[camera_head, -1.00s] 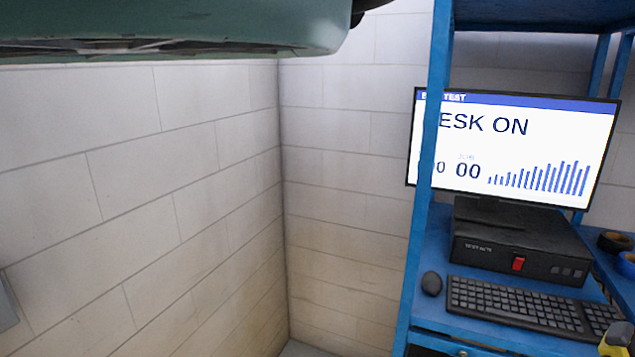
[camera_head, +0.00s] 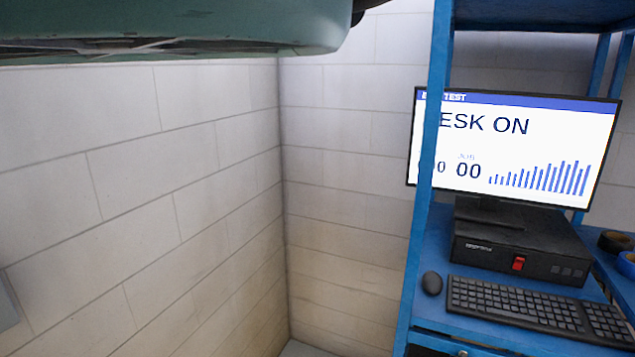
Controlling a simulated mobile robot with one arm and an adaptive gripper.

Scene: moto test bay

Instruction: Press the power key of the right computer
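A black desktop computer (camera_head: 486,248) sits on the blue shelf, with a red power key (camera_head: 519,263) on its front face. A monitor (camera_head: 512,145) stands above it, lit, reading "ESK ON" with a blue bar chart; a blue post hides part of its left side. Only one computer is in view, so I cannot tell from the picture whether it is the right one. My gripper is not in view, and nothing touches the red key.
A keyboard (camera_head: 530,309) and a mouse (camera_head: 432,283) lie in front of the computer. The blue rack's front post (camera_head: 428,150) stands left of it. Rolls of tape (camera_head: 615,242) lie at the right edge. A teal body (camera_head: 180,25) hangs over the upper left, before bare block walls.

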